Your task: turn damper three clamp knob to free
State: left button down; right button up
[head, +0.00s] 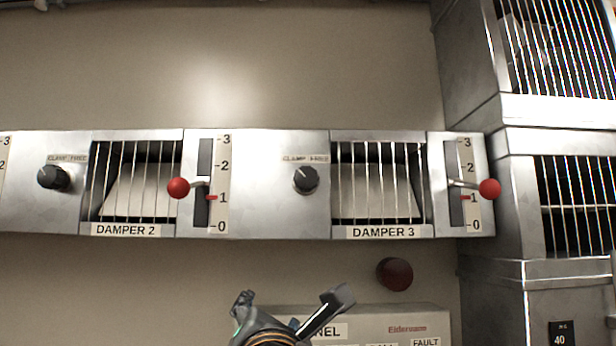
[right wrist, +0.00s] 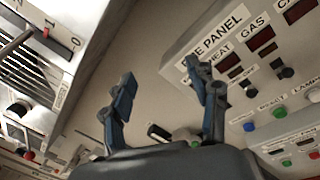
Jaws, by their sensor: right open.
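The damper three clamp knob (head: 305,179) is a dark round knob on the bright metal panel, left of the DAMPER 3 grille (head: 378,185). A small CLAMP / FREE label (head: 306,158) sits above it. I cannot tell for certain which way its pointer faces. The damper three lever with a red ball (head: 489,188) stands near 1 on its scale. My right gripper (head: 292,300) is open and empty, below the knob and apart from it in the head view. Its spread fingers also show in the right wrist view (right wrist: 162,80). My left gripper is not in view.
The damper two knob (head: 53,177) and its red-ball lever (head: 178,188) are to the left. A dark red round thing (head: 395,274) is on the wall below damper three. A labelled control panel (right wrist: 222,50) is near the right gripper. Barred metal cabinets (head: 495,190) stand at right.

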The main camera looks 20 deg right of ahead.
aim_at(306, 180)
jog(key=s+d+r+n+t+h, duration=0.15)
jog(key=s+r, duration=0.25)
jog(key=r, duration=0.4)
jog(key=s+d+r+n+t+h, duration=0.1)
jog(key=s+r+h, duration=0.25)
jog(key=r, duration=0.35)
jog(key=shift+m, duration=0.25)
jog(key=p+x, duration=0.2)
jog(key=x, duration=0.2)
jog(key=p+x, duration=0.3)
jog(key=x, duration=0.1)
jog(key=p+x, duration=0.3)
jog(key=x, duration=0.1)
jog(key=shift+w+a+r, duration=0.2)
jog(key=shift+w+r, duration=0.05)
jog(key=shift+w, duration=0.1)
jog(key=shift+w+d, duration=0.1)
jog(key=shift+w, duration=0.25)
